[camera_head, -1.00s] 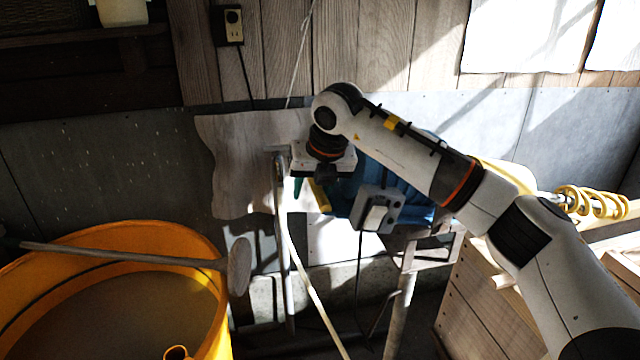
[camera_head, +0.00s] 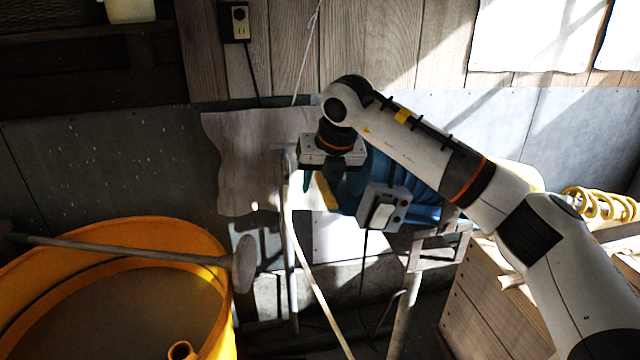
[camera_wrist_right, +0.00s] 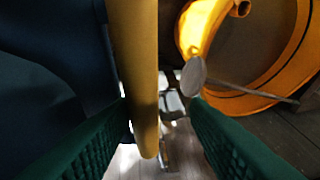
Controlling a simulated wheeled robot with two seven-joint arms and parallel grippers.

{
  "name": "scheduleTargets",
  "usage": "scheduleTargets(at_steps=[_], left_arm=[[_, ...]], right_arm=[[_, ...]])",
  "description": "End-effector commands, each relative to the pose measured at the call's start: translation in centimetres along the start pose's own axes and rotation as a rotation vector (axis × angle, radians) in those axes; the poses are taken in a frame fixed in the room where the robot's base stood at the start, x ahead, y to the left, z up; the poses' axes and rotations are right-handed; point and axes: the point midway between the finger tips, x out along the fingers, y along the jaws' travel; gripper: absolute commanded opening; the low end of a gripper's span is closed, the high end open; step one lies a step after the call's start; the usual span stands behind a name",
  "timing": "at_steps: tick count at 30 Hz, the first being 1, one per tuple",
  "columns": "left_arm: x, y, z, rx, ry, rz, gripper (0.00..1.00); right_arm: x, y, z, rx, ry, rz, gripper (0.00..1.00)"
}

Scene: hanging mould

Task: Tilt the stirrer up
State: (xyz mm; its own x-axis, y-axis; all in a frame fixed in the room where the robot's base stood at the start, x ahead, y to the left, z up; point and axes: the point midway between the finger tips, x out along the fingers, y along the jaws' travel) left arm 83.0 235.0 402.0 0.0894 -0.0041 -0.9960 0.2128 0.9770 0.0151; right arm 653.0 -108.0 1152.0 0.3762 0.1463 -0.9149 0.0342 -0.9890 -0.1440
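A blue motor-like machine (camera_head: 425,190) with a grey switch box (camera_head: 384,207) stands on a metal frame; I take it to be the stirrer. A yellow bar (camera_head: 325,190) sticks out at its left side. My right gripper (camera_head: 319,181) reaches down over this bar. In the right wrist view the yellow bar (camera_wrist_right: 135,80) runs between the two green fingers, which stand apart, with a gap at the right finger. The right arm hides part of the machine. My left gripper is not in view.
A yellow tub (camera_head: 150,235) stands at the left, with a long wooden paddle (camera_head: 130,248) across its rim. A pale pole (camera_head: 315,270) and grey post (camera_head: 290,250) stand left of the machine. A wooden crate (camera_head: 495,300) and yellow spring (camera_head: 600,203) are at the right.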

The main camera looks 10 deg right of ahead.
Motion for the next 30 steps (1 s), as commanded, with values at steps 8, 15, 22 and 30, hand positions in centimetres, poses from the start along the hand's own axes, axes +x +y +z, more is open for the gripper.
scheduleTargets(at_steps=[8, 15, 22, 30], left_arm=[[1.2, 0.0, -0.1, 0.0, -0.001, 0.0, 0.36], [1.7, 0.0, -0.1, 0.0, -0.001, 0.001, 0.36], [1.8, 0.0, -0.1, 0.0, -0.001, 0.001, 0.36], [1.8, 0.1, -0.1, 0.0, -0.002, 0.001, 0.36]], right_arm=[[-5.3, 0.0, 0.0, -0.002, 0.007, -0.003, 0.41], [-9.7, 0.0, 0.0, -0.001, 0.005, -0.002, 0.41], [-11.3, 0.0, 0.0, -0.001, 0.002, -0.002, 0.41], [-11.3, 0.0, 0.0, -0.001, 0.002, -0.002, 0.41]])
